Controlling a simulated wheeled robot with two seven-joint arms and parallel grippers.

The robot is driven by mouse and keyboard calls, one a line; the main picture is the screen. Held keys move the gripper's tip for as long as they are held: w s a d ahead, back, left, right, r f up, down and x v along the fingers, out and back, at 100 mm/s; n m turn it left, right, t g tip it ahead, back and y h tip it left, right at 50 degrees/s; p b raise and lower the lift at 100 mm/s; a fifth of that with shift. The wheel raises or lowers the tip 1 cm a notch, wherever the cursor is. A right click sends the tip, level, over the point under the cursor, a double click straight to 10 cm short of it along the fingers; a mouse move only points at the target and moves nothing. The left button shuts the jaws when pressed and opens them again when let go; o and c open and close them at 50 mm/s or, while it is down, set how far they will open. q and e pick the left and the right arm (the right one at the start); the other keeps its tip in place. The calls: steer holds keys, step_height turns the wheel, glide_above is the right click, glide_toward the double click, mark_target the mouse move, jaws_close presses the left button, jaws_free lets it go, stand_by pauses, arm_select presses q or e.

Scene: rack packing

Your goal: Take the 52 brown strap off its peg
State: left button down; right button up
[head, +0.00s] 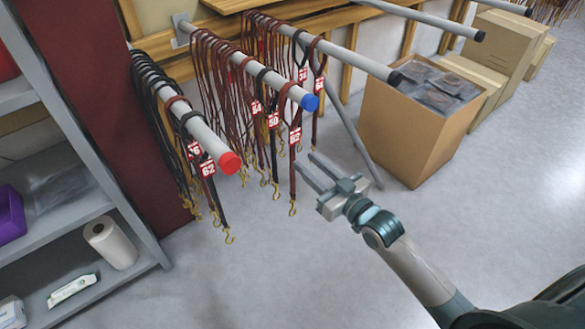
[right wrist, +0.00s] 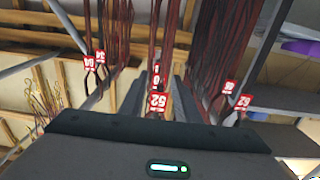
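The 52 brown strap (head: 295,135) hangs at the front of the blue-tipped middle peg (head: 276,82), with its red and white tag facing out and a brass hook at its lower end. In the right wrist view its tag (right wrist: 157,102) reads 52 and shows near the middle, between the finger outlines. My right gripper (head: 307,162) is open and empty, just right of the strap's lower length, below the peg tip. Its fingers (right wrist: 156,97) are apart in the wrist view; I cannot tell whether they touch the strap. My left gripper is not in view.
More tagged straps hang behind on the same peg, on the red-tipped peg (head: 219,152) at left and on the dark-tipped peg (head: 358,64) at right. A cardboard box (head: 400,135) stands at right; a grey shelf (head: 75,222) is at left. The floor between is clear.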

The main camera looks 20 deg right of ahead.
mark_target(294, 156)
steer(key=shift+w+a, duration=0.2)
steer(key=shift+w, duration=0.4)
steer(key=shift+w, duration=0.1)
steer(key=shift+a+f+b+x, duration=0.15)
steer(key=shift+x, duration=1.1)
steer(key=shift+a+f+b+x, duration=0.15)
steer(key=shift+x, duration=1.1)
steer(key=shift+c, duration=0.2)
jaws_close()
